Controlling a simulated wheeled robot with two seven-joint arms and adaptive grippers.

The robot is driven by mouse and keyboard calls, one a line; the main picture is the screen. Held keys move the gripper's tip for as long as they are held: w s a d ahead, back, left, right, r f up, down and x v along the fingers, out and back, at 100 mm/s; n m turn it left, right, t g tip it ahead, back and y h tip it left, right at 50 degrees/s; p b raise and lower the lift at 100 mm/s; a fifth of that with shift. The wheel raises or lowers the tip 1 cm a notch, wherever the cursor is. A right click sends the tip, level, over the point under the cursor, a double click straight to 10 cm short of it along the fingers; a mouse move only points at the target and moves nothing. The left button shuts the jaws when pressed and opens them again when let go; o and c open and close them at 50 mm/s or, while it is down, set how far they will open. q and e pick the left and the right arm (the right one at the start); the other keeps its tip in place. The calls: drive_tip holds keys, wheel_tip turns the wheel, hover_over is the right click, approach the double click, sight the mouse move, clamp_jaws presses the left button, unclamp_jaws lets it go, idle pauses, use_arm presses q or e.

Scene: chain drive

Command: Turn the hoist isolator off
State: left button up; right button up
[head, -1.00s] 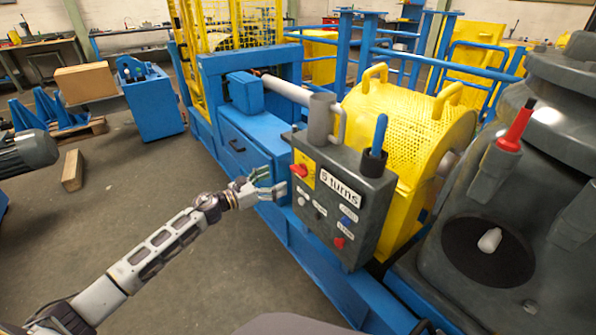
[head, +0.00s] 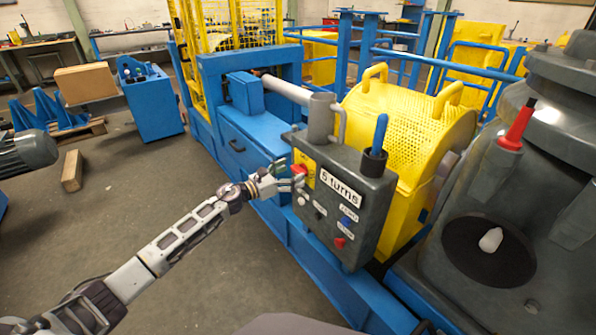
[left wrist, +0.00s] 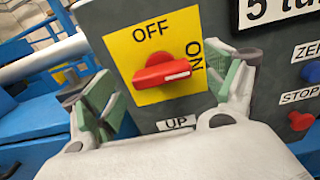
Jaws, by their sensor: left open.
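The hoist isolator is a red rotary handle (left wrist: 162,72) on a yellow plate (left wrist: 150,40) marked OFF at the top and ON at the right. The handle lies roughly sideways, its white mark pointing right toward ON. In the head view the red handle (head: 300,170) sits on the upper left of the grey control box (head: 335,222). My left gripper (head: 290,178) is open in front of it. In the left wrist view its green-padded fingers (left wrist: 165,95) stand either side of the handle, apart from it. My right gripper is not in view.
The box carries a "5 turns" label (head: 340,188), a blue ZERO button (left wrist: 311,72) and a red STOP button (left wrist: 301,120). A blue-handled tool (head: 380,132) stands in a holder on the box. A blue frame (head: 255,150) and yellow guard (head: 410,135) are behind.

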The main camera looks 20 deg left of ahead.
sight(295, 171)
use_arm(q)
drive_tip(key=shift+x, duration=1.4)
drive_tip(key=shift+w+d, duration=0.1)
drive_tip(key=shift+w, duration=0.05)
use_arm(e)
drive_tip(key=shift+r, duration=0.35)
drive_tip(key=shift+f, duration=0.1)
use_arm(q)
drive_tip(key=c, duration=1)
